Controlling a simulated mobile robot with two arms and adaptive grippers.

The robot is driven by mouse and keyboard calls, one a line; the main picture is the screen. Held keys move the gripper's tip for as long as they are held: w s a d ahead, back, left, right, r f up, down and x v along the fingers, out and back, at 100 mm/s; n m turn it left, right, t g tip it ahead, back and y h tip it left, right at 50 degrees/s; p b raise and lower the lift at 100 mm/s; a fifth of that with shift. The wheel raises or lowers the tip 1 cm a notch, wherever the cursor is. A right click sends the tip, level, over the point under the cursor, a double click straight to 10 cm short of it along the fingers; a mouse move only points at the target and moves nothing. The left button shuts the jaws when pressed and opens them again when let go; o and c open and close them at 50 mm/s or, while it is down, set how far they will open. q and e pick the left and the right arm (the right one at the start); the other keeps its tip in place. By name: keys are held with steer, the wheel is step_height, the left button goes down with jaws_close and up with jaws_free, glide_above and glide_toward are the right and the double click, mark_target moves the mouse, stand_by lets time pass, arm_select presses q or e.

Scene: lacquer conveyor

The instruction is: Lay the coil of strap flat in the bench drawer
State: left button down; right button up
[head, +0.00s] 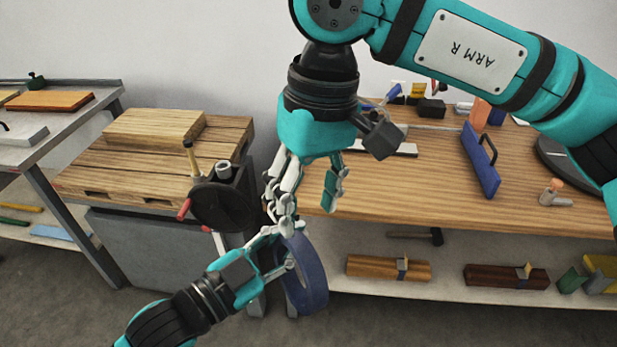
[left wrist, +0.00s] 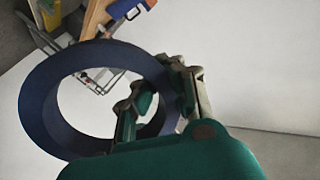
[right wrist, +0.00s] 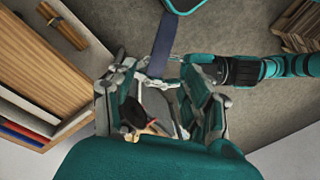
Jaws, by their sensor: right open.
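The coil of strap is a dark blue ring (head: 314,285), held on edge in front of the long bench. My left gripper (head: 283,252) is shut on its rim; the left wrist view shows the ring (left wrist: 43,105) passing between its fingers (left wrist: 165,85). My right gripper (head: 308,212) is open, just above the coil and the left fingers, pointing down. In the right wrist view the coil is a blue strip (right wrist: 162,48) beyond the open, empty fingers (right wrist: 160,95). I cannot make out an open bench drawer in any view.
The long wooden bench (head: 400,200) holds a blue tool (head: 480,160) and other small items. Its lower shelf (head: 400,287) carries wood blocks and a hammer (head: 415,236). A pallet-topped stand (head: 90,165) with a dark handwheel (head: 222,205) is at left. Grey floor shows in front.

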mark_target(301, 244)
steer(key=f, duration=0.5)
steer(key=a+f, duration=0.1)
steer(key=f, duration=0.2)
steer(key=shift+s+f, duration=0.25)
steer(key=shift+s, duration=0.05)
steer(key=shift+c, duration=0.4)
jaws_close()
arm_select(q)
steer(key=c, duration=1.4)
jaws_free()
arm_select(e)
steer(key=shift+s, duration=0.1)
